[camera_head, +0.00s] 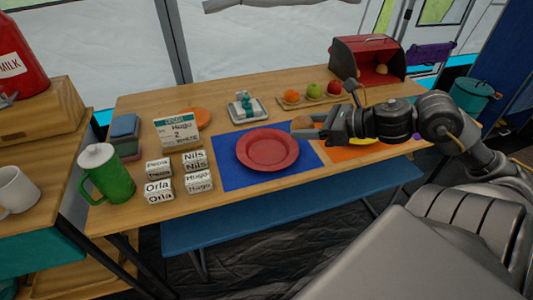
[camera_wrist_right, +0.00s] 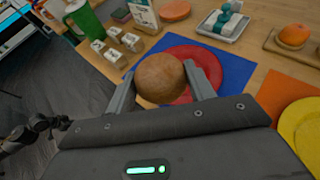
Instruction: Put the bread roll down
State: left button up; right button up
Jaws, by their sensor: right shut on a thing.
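The round brown bread roll (camera_wrist_right: 160,78) is between the two fingers of my right gripper (camera_wrist_right: 165,88), which is shut on it. In the head view the roll (camera_head: 301,122) shows small at the tips of my right gripper (camera_head: 308,132), near the upper right rim of the red plate (camera_head: 267,150). In the wrist view the roll overlaps the plate (camera_wrist_right: 207,62); its height above the plate is hard to tell. The plate looks empty and lies on a blue mat (camera_head: 228,175). A dark arm part, likely my left, shows in the wrist view's lower left; its jaws are unclear.
An orange mat (camera_head: 334,156) with a yellow plate lies right of the blue mat, partly behind my right arm. Labelled blocks (camera_head: 158,188) and a green jug (camera_head: 108,174) stand left. A fruit board (camera_head: 312,100) and red bread box (camera_head: 366,58) stand behind. A blue bench (camera_head: 290,208) runs in front.

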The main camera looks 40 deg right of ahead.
aim_at(255, 162)
pick_arm(q)
jog(key=shift+r, duration=0.15)
